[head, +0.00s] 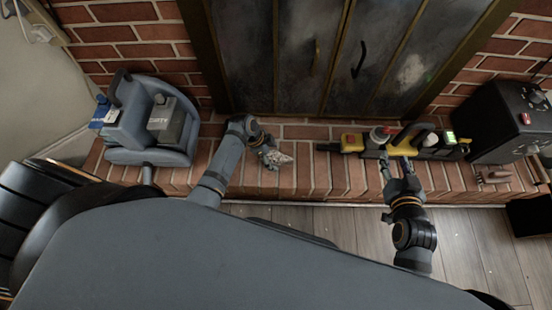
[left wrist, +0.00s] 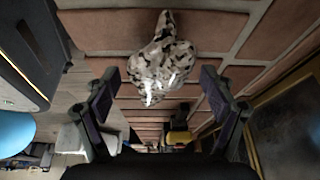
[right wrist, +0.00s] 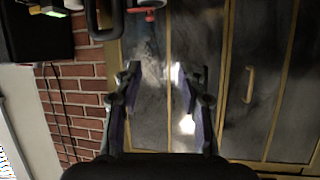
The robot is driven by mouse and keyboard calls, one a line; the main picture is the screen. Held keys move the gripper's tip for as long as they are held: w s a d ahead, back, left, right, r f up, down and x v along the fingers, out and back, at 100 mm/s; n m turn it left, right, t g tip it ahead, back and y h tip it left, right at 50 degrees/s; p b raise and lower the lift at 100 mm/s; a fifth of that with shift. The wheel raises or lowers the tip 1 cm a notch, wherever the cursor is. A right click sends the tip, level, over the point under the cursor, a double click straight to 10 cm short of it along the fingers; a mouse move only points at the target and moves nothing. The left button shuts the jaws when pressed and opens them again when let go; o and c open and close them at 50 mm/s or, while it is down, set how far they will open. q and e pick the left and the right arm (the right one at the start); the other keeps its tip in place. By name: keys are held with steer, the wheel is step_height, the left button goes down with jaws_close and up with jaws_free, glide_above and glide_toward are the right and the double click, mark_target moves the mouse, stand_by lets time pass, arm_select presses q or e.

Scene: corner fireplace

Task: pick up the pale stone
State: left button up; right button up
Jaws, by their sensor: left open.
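The pale stone (head: 281,158) lies on the brick hearth, at the fingers of my left gripper (head: 266,152). In the left wrist view the stone (left wrist: 163,52) is pale with dark brown blotches, lumpy, with a pointed end. It sits at and just beyond the fingertips of my left gripper (left wrist: 160,77), which are spread apart with a gap on both sides. My right gripper (head: 397,164) hangs by the hearth's front edge; in the right wrist view its fingers (right wrist: 157,70) are apart with nothing between them.
The brick hearth (head: 330,178) carries a grey machine (head: 150,125) at left, a yellow-and-black tool (head: 408,138) near my right gripper, and a black box (head: 500,122) at right. Dark fireplace doors (head: 310,60) stand behind. Bare hearth lies right of the stone.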

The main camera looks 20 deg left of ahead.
arm_select(q)
steer(key=shift+b+x, duration=0.3)
steer(key=shift+x, duration=0.45)
arm_select(e)
step_height(320, 180, up, 8)
steer(key=w+t, duration=0.2)
steer(key=t, duration=0.1)
steer(key=shift+w+d+f+t, duration=0.15)
steer(key=shift+w+f+t, duration=0.15)
steer(key=shift+w, duration=0.1)
arm_select(q)
steer(key=shift+c, duration=0.3)
jaws_close()
